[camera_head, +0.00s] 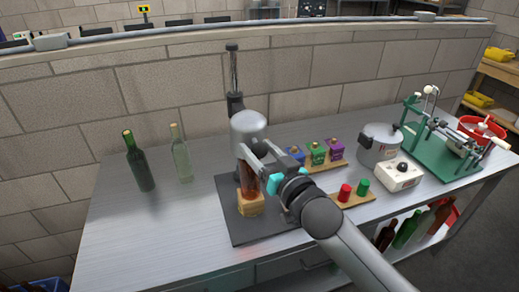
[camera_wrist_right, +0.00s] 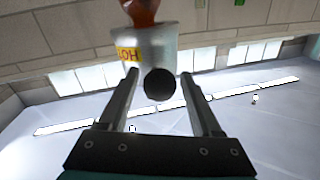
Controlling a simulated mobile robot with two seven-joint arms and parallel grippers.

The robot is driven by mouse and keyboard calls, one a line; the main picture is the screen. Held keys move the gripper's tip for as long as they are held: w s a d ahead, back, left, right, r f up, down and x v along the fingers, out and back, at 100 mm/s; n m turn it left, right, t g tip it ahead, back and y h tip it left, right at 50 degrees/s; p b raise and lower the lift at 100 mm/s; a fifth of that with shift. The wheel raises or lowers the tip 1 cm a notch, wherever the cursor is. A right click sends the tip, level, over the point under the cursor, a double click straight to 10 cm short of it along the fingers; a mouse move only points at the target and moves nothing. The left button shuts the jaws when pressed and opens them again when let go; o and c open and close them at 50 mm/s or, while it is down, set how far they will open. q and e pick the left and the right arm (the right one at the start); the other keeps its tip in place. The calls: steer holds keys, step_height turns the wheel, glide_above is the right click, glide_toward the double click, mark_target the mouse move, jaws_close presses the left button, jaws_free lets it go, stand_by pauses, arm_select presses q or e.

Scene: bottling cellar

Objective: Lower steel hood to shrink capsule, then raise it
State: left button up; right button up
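The steel hood (camera_head: 248,124) hangs on a dark upright post (camera_head: 234,75), above an amber bottle (camera_head: 248,182) standing on a wooden block (camera_head: 251,205). The gripper hides the bottle's top and the hood's lower edge, so I cannot tell how they meet. In the right wrist view the hood shows a yellow HOT label (camera_wrist_right: 128,54) and a round black knob (camera_wrist_right: 158,84). My right gripper (camera_head: 252,149) is at the hood's front. Its fingers stand open on either side of the knob, with gaps showing. My left gripper is not in view.
A green bottle (camera_head: 138,165) and a clear bottle (camera_head: 181,155) stand at left. Coloured capsules on wooden strips, a steel pot (camera_head: 379,146), a white control box (camera_head: 399,176) and a green machine (camera_head: 445,150) stand at right. The steel bench's front left (camera_head: 150,230) is clear.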

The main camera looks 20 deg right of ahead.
jaws_close()
stand_by(0.3)
stand_by(0.8)
